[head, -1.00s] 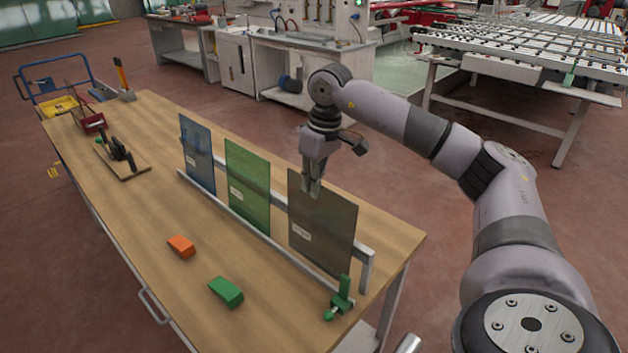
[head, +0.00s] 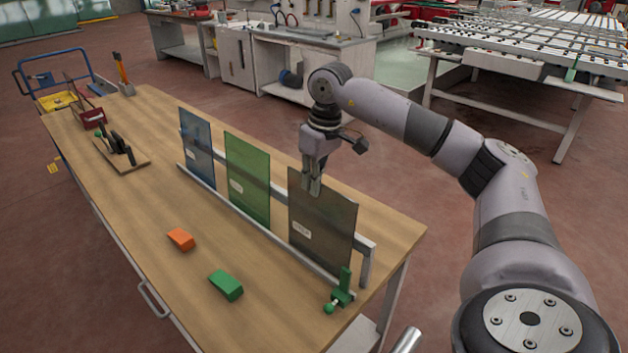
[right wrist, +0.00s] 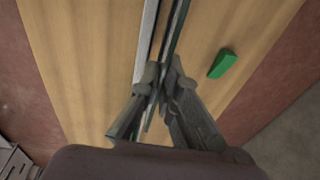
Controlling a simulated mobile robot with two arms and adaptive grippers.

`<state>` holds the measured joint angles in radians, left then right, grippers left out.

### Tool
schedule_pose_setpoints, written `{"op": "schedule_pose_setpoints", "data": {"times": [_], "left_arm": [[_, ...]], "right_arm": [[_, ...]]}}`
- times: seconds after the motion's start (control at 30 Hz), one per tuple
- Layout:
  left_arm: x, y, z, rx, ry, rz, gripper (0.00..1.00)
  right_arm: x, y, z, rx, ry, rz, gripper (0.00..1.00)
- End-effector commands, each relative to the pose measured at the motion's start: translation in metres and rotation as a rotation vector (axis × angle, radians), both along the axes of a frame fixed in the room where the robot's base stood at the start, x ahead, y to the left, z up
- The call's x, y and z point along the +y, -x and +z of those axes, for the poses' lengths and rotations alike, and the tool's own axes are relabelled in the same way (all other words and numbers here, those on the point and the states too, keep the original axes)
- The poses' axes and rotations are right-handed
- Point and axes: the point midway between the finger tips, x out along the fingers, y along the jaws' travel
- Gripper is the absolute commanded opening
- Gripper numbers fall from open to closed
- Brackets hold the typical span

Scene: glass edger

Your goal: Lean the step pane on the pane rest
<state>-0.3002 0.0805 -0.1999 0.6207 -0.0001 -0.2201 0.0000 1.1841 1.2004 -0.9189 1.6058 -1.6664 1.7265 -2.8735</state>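The pane rest (head: 366,266) is a long grey metal rail frame on the wooden table, with a low front rail and a raised back bar. A dark grey-brown pane (head: 335,228) with a small white label stands at its right end, in front of the back bar; I take it as the step pane, but the label is unreadable. My right gripper (head: 312,187) is at the pane's top edge. In the right wrist view its fingers (right wrist: 163,80) close on both faces of the pane (right wrist: 179,28), seen edge-on. My left gripper is not in view.
A green pane (head: 248,180) and a blue pane (head: 197,148) lean on the same rest. A green clamp-like piece (head: 341,295) stands by its right end. Orange (head: 181,239) and green (head: 226,285) blocks lie in front.

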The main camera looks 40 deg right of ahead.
Motion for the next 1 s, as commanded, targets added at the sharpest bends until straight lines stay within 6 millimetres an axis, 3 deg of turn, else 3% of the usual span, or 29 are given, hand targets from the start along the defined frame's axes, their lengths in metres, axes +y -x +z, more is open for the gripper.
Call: {"op": "schedule_pose_setpoints", "data": {"times": [0.53, 0.9, 1.0], "left_arm": [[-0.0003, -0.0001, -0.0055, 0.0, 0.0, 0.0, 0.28], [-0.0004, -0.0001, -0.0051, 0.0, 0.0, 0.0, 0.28], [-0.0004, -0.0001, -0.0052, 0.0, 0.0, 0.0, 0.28]], "right_arm": [[0.0006, -0.0005, -0.0069, -0.004, 0.0, 0.0, 0.0], [0.0006, -0.0001, -0.0072, -0.001, 0.0, 0.0, 0.27], [0.0006, 0.0, -0.0074, -0.001, 0.0, 0.0, 0.28]]}}
